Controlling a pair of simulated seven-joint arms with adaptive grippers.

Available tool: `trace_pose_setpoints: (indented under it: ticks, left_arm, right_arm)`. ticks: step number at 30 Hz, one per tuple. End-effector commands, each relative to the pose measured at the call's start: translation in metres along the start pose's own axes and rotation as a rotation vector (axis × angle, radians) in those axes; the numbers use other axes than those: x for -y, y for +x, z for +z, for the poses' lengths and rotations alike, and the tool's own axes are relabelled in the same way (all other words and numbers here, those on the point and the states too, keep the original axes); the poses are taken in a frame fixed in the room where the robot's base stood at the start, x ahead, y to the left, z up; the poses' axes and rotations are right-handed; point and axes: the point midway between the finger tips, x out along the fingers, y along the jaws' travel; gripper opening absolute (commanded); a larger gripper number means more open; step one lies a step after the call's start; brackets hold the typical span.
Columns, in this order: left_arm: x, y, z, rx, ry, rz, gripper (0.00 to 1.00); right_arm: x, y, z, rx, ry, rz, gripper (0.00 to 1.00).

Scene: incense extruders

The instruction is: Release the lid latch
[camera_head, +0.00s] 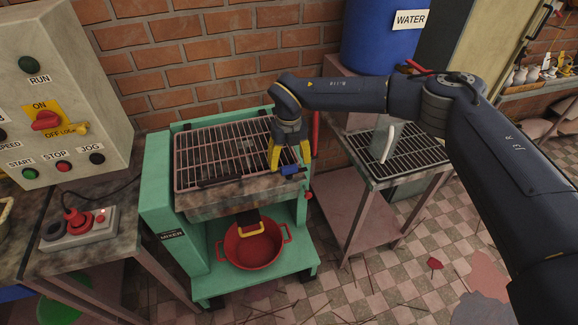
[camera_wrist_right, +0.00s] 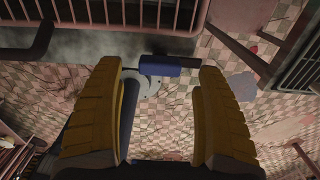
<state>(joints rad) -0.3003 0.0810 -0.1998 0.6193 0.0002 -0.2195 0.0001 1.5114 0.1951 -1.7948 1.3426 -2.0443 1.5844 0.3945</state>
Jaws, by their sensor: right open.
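The green mixer (camera_head: 160,200) stands against the brick wall in the head view. Its lid is a barred grille (camera_head: 225,150), lying flat over the trough. A small blue latch piece (camera_head: 291,171) sits at the front right corner of the trough. In the right wrist view the blue latch (camera_wrist_right: 165,66) shows beyond the yellow fingertips, between them across the picture. My right gripper (camera_head: 289,155) points down at this corner with its yellow fingers apart and nothing held. Whether a finger touches the latch cannot be told. My left gripper is not in view.
A control box (camera_head: 60,90) is at the left. A rack table (camera_head: 405,155) with a white jug and a blue water barrel (camera_head: 383,40) are at the right.

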Motion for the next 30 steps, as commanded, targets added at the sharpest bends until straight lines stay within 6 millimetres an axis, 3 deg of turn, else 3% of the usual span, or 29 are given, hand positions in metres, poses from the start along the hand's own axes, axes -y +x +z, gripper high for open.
trace_pose_setpoints:
  ticks: [6, 15, 30]
  left_arm:
    - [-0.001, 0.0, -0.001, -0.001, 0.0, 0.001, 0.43]
    - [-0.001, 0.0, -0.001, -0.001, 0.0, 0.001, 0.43]
    - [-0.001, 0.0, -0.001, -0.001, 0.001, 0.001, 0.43]
  right_arm:
    - [0.0, -0.041, 0.001, 0.004, 0.0, -0.001, 0.73]
    - [0.001, -0.078, 0.001, 0.002, 0.0, 0.0, 0.73]
    - [0.0, -0.088, 0.0, 0.0, 0.001, 0.0, 0.73]
